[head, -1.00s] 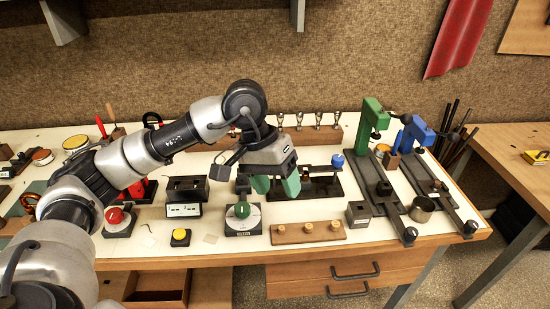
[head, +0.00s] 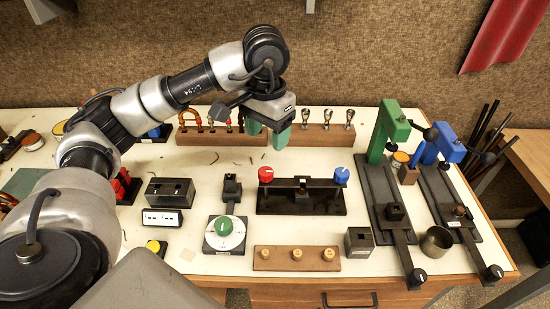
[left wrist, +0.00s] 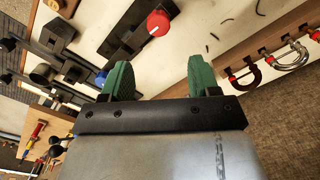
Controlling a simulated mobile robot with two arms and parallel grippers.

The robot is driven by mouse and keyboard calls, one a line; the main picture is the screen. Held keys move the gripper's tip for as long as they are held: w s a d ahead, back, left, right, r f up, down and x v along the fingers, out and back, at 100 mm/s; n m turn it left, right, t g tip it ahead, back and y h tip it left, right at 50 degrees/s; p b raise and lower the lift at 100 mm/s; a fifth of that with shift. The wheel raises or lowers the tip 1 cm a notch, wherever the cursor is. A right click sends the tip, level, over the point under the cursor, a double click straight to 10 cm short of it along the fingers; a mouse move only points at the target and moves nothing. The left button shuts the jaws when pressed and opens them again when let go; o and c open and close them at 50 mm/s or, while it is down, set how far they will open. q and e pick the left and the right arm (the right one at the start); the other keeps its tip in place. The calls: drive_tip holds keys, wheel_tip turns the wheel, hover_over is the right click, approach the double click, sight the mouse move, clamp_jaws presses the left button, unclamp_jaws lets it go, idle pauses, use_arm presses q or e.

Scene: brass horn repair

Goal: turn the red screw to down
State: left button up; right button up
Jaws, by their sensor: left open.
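The red screw (head: 265,174) is a round red knob with a white mark, at the left end of a black fixture (head: 325,207). A blue knob (head: 341,175) stands at the fixture's right end. My left gripper (head: 267,132), with green fingers, is open and empty, above and behind the red screw in the head view. In the left wrist view the red screw (left wrist: 158,22) lies ahead of the open fingers (left wrist: 160,75), apart from them. The blue knob (left wrist: 100,76) is partly hidden behind one finger there. My right gripper is not in view.
A green-knobbed dial (head: 224,235) and a wooden block with pegs (head: 297,258) stand in front. A green clamp stand (head: 380,160) and a blue one (head: 435,158) are at right. A wooden rack (head: 320,133) with hooks and clamps runs along the back.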

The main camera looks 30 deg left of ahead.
use_arm(q)
hover_over(266, 170)
drive_tip(key=f, duration=0.4)
drive_tip(key=shift+s+f+p, duration=0.2)
drive_tip(key=shift+s+p, duration=0.1)
drive_tip(key=shift+p, duration=0.05)
drive_tip(key=f, duration=0.4)
drive_tip(key=shift+w+p, duration=0.3)
drive_tip(key=shift+s+f, duration=0.1)
drive_tip(key=shift+f, duration=0.5)
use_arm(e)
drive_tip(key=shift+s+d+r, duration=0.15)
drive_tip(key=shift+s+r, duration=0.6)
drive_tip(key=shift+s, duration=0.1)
use_arm(q)
drive_tip(key=c, duration=0.9)
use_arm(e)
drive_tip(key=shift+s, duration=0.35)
